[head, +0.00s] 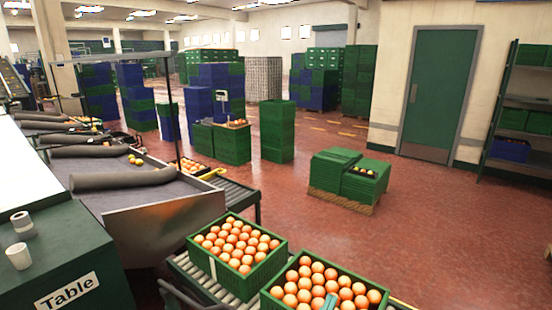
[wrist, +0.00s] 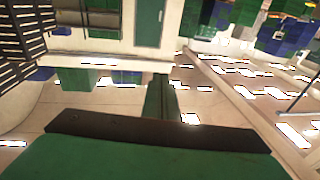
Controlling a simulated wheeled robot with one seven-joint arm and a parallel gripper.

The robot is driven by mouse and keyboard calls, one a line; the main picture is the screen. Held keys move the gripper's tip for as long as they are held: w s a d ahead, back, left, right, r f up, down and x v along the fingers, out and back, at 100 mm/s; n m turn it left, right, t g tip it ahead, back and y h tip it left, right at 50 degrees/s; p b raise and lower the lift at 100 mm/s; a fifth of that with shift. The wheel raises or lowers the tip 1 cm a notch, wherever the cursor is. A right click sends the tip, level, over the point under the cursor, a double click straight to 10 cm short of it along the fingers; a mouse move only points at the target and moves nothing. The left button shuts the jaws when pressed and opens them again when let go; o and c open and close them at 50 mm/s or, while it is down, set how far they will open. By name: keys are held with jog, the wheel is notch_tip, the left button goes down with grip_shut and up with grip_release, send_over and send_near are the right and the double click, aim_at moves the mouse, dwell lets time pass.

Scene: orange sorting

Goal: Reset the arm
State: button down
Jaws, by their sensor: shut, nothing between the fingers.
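My gripper (wrist: 162,82) shows in the wrist view as a narrow dark green finger shape at the centre, above a black bar and a broad green body. Its fingers are together with nothing between them. The wrist picture looks upside down, with ceiling lights low in it and a green door at the top. In the head view I cannot make out my gripper surely; a small teal piece shows at the bottom edge, over the nearer crate of oranges.
Two green crates of oranges, one left (head: 192,246) and one right (head: 381,298), stand on a roller conveyor (head: 190,273) in front. A green table (head: 110,275) is at left. Stacked crates (head: 277,130) and a low pallet stack (head: 335,165) stand behind. Red floor (head: 440,220) at right is clear.

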jog(key=s+a+f+n+y, duration=0.3)
jog(key=s+f+n+y, duration=0.1)
jog(key=s+f, duration=0.35)
jog(key=s+a+f+n+y, duration=0.35)
jog(key=s+f, duration=0.25)
jog(key=f, duration=0.3)
jog(key=s+a+f+y, duration=0.1)
jog(key=s+a+f, duration=0.1)
jog(key=s, duration=0.9)
jog(key=s+a+f+m+g+y, duration=0.1)
jog(key=s+a, duration=0.2)
jog(key=s, duration=0.7)
jog(key=shift+s+a+f, duration=0.25)
jog(key=shift+s+f, duration=0.1)
jog(key=shift+f, duration=0.05)
jog(key=shift+m, duration=0.25)
